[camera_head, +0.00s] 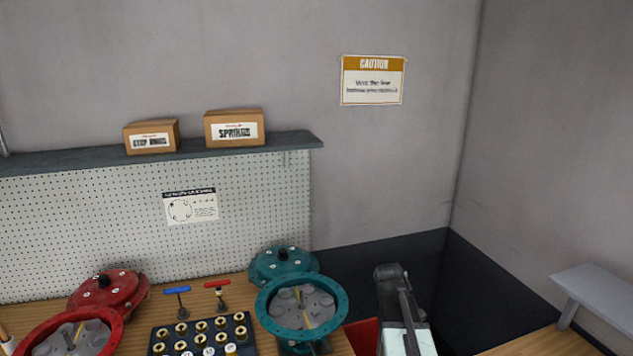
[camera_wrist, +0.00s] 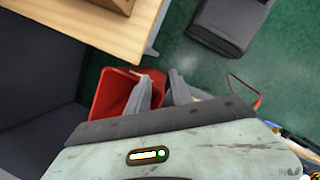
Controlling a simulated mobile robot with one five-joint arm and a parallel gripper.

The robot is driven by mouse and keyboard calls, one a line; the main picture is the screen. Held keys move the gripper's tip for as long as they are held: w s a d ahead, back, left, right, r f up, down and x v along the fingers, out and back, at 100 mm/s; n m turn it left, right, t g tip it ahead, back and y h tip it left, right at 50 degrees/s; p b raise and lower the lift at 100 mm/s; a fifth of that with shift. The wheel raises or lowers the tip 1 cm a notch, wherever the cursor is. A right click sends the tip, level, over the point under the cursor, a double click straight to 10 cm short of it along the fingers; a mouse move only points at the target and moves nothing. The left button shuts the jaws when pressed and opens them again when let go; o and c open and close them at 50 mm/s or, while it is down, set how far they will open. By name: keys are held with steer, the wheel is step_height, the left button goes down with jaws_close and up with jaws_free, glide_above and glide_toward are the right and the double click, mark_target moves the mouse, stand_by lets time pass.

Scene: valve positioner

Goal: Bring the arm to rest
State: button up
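My gripper (camera_wrist: 162,78) shows in the wrist view as two grey fingers with a narrow gap between them. I see nothing held between them. It points down over the green floor, beside a red bin (camera_wrist: 112,95), and one finger overlaps the bin in the picture. In the head view my arm (camera_head: 402,312) stands at the lower right of centre, to the right of the workbench. The gripper's fingers cannot be made out in the head view.
On the bench (camera_head: 238,305) stand a teal housing (camera_head: 268,310), a red housing (camera_head: 32,338), their covers, two T-handled tools and a black tray (camera_head: 160,348) of brass parts. A wooden top (camera_wrist: 85,28) and a dark box (camera_wrist: 228,25) lie near the gripper. A grey bench (camera_head: 600,295) is at right.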

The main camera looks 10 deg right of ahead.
steer(key=a+f+m+t+y, duration=0.2)
steer(key=a+m, duration=0.5)
steer(key=a, duration=1.5)
steer(key=shift+w+a+m+b, duration=0.15)
steer(key=shift+w+m+b, duration=0.05)
steer(key=shift+m+b, duration=0.25)
steer(key=shift+f, duration=0.1)
